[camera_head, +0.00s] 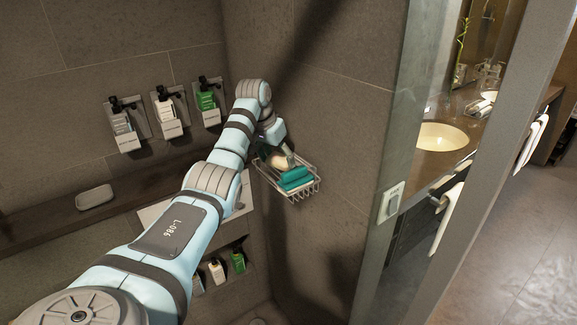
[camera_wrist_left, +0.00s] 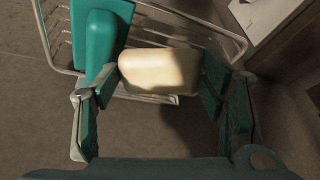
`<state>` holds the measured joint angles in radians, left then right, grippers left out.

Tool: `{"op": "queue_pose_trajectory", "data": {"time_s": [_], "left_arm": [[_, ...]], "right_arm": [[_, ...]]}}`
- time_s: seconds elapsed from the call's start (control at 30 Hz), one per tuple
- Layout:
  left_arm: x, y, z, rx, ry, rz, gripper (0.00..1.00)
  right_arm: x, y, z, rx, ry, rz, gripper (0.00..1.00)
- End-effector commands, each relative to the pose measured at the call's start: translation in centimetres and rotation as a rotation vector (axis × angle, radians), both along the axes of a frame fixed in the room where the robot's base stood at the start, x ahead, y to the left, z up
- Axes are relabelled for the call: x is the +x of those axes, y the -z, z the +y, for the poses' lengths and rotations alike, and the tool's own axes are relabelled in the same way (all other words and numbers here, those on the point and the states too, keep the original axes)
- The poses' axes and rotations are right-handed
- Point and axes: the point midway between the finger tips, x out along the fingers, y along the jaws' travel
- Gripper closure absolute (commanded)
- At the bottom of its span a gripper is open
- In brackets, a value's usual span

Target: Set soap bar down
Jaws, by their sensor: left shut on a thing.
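The cream soap bar (camera_wrist_left: 158,72) lies between the fingers of my left gripper (camera_wrist_left: 160,80), which is shut on it. In the head view the soap bar (camera_head: 278,161) shows small at the wire basket (camera_head: 304,193) on the wall, partly covered by my left gripper (camera_head: 283,154). The basket's wires (camera_wrist_left: 215,27) pass behind and beside the soap in the wrist view. I cannot tell whether the soap touches them. A teal item (camera_wrist_left: 100,35) sits in the basket right beside the soap, close to one finger. My right gripper is not in view.
Three wall dispensers (camera_head: 166,112) hang on the back wall. A pale rounded dish or bar (camera_head: 95,197) lies on the ledge (camera_head: 40,222). Several bottles (camera_head: 217,270) stand in a low niche. A glass panel edge (camera_head: 400,150) stands to the right, with the vanity beyond.

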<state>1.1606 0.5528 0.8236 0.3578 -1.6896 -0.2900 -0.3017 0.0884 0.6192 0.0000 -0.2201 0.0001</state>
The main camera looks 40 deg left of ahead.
Motion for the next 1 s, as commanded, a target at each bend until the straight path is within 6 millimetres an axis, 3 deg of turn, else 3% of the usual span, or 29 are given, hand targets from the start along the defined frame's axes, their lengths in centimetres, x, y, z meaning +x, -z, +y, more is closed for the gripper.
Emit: {"op": "queue_pose_trajectory", "data": {"time_s": [0.2,0.43,0.47,0.5,0.53,1.0], "left_arm": [[-0.2,1.4,-0.2,-0.001,0.002,0.019,0.65],[-0.3,1.9,0.0,0.0,0.002,0.019,0.64],[-0.3,1.9,0.0,0.0,0.002,0.018,0.68],[-0.3,1.9,0.0,0.0,0.002,0.019,0.32],[-0.3,1.9,0.0,0.0,0.002,0.019,0.27],[-0.7,2.8,-0.2,-0.016,-0.016,0.041,0.27]], "right_arm": [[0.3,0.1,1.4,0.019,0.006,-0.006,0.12],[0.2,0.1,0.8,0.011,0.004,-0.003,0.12],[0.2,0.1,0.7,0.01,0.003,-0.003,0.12],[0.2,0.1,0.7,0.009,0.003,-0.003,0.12],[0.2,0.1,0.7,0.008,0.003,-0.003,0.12],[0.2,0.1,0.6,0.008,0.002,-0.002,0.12]]}}
